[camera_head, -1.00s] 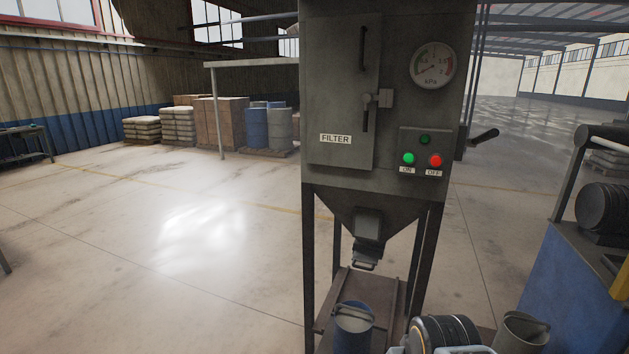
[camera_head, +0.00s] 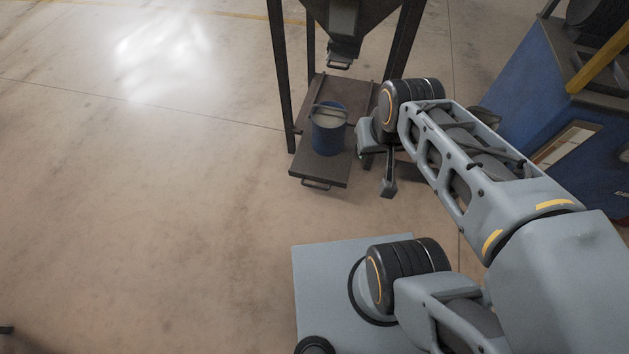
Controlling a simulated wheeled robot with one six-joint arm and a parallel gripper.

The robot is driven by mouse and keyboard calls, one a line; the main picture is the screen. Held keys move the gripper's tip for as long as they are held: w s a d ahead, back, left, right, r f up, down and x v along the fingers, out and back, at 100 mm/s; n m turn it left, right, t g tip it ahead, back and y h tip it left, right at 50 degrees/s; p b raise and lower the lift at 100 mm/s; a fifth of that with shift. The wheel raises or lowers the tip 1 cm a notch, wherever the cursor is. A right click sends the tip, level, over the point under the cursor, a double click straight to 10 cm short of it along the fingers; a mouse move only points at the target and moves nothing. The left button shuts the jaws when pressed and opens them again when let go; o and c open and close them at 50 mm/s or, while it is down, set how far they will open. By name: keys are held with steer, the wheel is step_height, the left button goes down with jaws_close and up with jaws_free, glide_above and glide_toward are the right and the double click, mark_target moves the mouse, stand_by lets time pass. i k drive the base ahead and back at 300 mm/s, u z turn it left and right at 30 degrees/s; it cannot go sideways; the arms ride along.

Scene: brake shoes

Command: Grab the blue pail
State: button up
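The blue pail (camera_head: 328,138) stands upright on a dark low shelf or tray (camera_head: 318,172) under the filter machine's hopper. Its handle lies across the top, and its inside looks pale grey. My gripper (camera_head: 388,186) is to the right of the pail and apart from it, pointing down beside the shelf's right edge. One dark finger shows clearly. The rest of the gripper is hidden behind my wrist and arm, so its opening cannot be made out.
The hopper outlet (camera_head: 343,45) hangs above and behind the pail, between dark machine legs (camera_head: 281,80). A blue workbench or machine (camera_head: 530,110) stands at the right. The floor to the left is clear.

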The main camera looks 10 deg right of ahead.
mark_target(329, 119)
steer(key=z, duration=0.75)
steer(key=i, duration=1.3)
steer(key=u, duration=3.05)
